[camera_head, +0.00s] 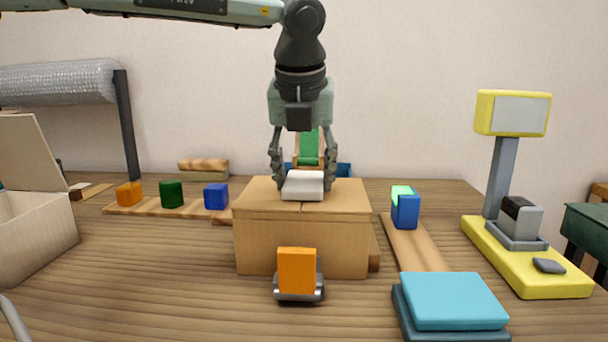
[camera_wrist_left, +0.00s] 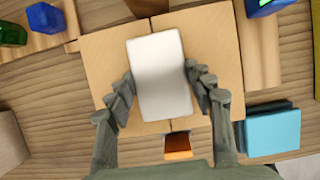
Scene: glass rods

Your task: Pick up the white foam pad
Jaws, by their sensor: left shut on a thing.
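The white foam pad (camera_head: 304,185) lies on top of a closed cardboard box (camera_head: 303,228) in the middle of the table. In the left wrist view the pad (camera_wrist_left: 160,75) fills the space between the fingers, over the seam of the box lid (camera_wrist_left: 216,60). My left gripper (camera_head: 304,178) comes down from above, with one finger at each side of the pad, shut on it. In the wrist view the left gripper (camera_wrist_left: 160,92) shows both fingers against the pad's long sides. The pad appears at the height of the box top; I cannot tell if it is lifted. My right gripper is not in view.
An orange block (camera_head: 297,271) stands in front of the box. Teal pads (camera_head: 452,301) lie at front right, near a yellow scale-like device (camera_head: 530,262). A blue block (camera_head: 405,211) stands on a wooden strip. Coloured blocks line the back left; an open box (camera_head: 35,235) is far left.

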